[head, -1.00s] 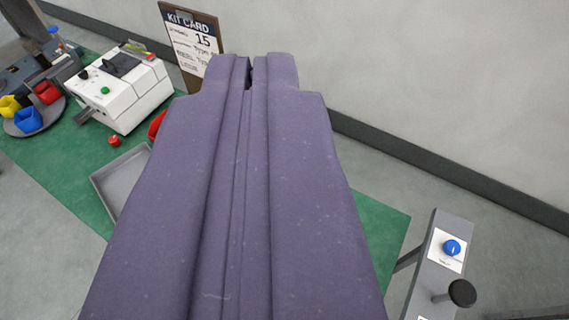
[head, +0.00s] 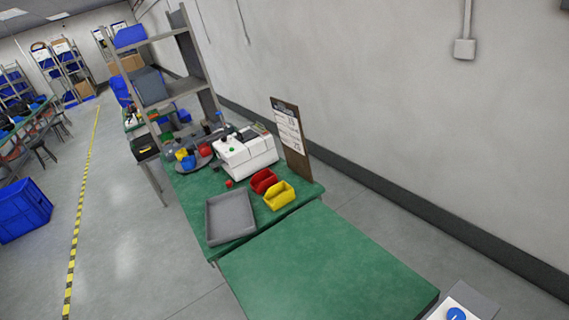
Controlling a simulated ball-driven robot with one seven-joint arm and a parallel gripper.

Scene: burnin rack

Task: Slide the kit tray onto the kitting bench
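The kit tray (head: 230,215) is a shallow grey tray, empty, lying flat on a green bench top (head: 212,190) near its left front corner. A board headed "KIT CARD" (head: 289,130) stands at that bench's right edge, so I take it for the kitting bench. A second green top (head: 325,265) lies nearer to me, with a narrow dark seam between the two. The tray sits on the far side of this seam. My gripper is not in view, and nothing touches the tray.
Red (head: 263,181) and yellow (head: 279,196) bins lie right of the tray. A white machine (head: 247,155) and a round carousel (head: 193,166) stand behind. A grey shelf (head: 180,95) rises beyond. A blue-knobbed panel (head: 457,314) is at bottom right.

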